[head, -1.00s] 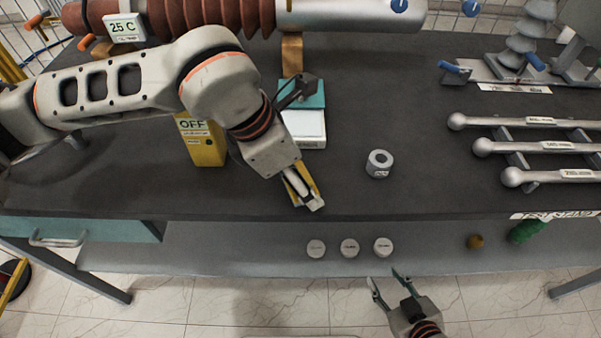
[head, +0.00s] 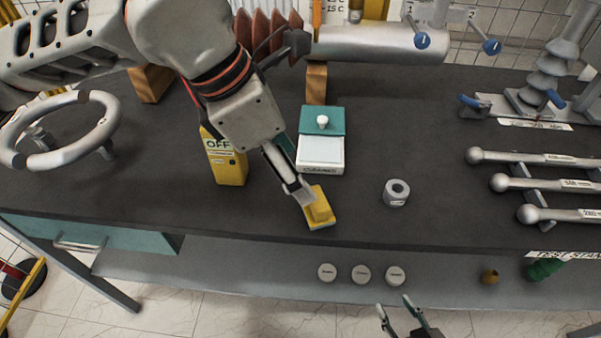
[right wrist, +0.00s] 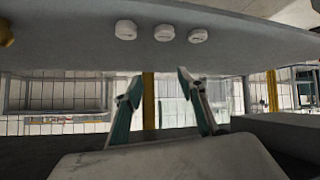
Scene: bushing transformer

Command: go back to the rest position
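My left gripper (head: 301,190) hangs over the bench in the head view, its fingers seen nearly edge-on. Its tips overlap the upper left of a yellow block (head: 321,210) with a blue-grey underside, which rests on the dark bench top (head: 440,215). I cannot tell whether they touch or how far apart the fingers are. My right gripper (head: 393,303) is open and empty in front of the lower shelf. In the right wrist view its two fingers (right wrist: 157,78) stand well apart with nothing between them.
A yellow OFF box (head: 228,165), a teal-and-white tray (head: 321,150), a grey ring (head: 396,193) and a handwheel (head: 100,130) are near the left arm. Silver rods (head: 545,184) lie right. Three white discs (head: 361,275) sit on the shelf (head: 220,275).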

